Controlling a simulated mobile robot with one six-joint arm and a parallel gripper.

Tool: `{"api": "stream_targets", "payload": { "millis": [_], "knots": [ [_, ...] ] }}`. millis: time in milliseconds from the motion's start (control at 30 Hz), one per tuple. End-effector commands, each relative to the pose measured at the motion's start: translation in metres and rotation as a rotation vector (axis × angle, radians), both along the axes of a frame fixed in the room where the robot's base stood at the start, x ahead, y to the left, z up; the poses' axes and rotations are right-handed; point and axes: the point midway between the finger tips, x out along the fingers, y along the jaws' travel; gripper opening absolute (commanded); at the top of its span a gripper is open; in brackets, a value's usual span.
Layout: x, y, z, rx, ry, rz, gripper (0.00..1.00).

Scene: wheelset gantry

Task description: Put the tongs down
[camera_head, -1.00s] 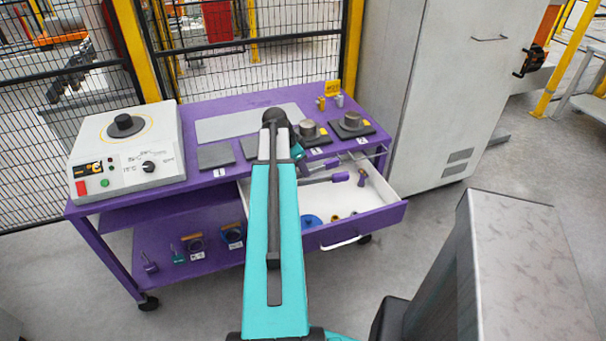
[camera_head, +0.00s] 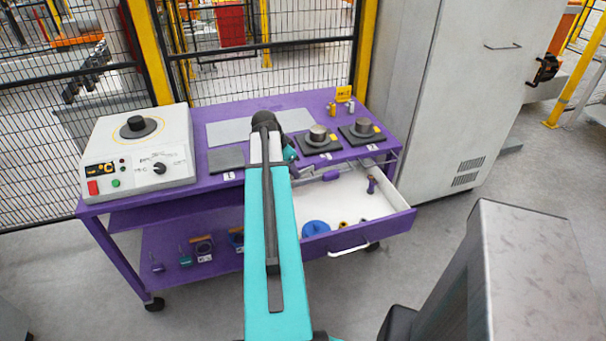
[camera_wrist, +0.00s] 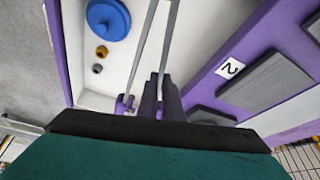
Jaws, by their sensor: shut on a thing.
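The tongs (camera_wrist: 143,50) have two long, thin grey legs and purple grips. In the wrist view my gripper (camera_wrist: 163,92) is shut on them at the grip end, and the legs run toward the top edge over the white drawer floor. In the head view a purple part (camera_head: 331,174), apparently the tongs' grip, shows just right of my arm; the rest is mostly hidden behind the arm. The open drawer (camera_head: 404,215) lies below them. I cannot tell whether the tongs touch its floor.
The purple bench (camera_head: 215,187) above carries a hotplate (camera_head: 140,158), plates and metal weights (camera_head: 318,134). A grey cabinet (camera_head: 455,100) stands at right.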

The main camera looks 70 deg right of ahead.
Motion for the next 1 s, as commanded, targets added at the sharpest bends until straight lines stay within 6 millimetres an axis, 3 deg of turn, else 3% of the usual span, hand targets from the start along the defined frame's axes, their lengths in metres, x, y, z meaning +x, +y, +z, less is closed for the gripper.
{"api": "stream_targets", "payload": {
  "millis": [100, 467, 1000],
  "knots": [
    [0.038, 0.018, 0.009, -0.002, -0.001, 0.103, 0.0],
    [0.143, 0.081, 0.035, -0.002, -0.001, 0.426, 0.0],
    [0.276, 0.213, 0.076, -0.002, -0.001, 0.927, 0.0]
  ]
}}
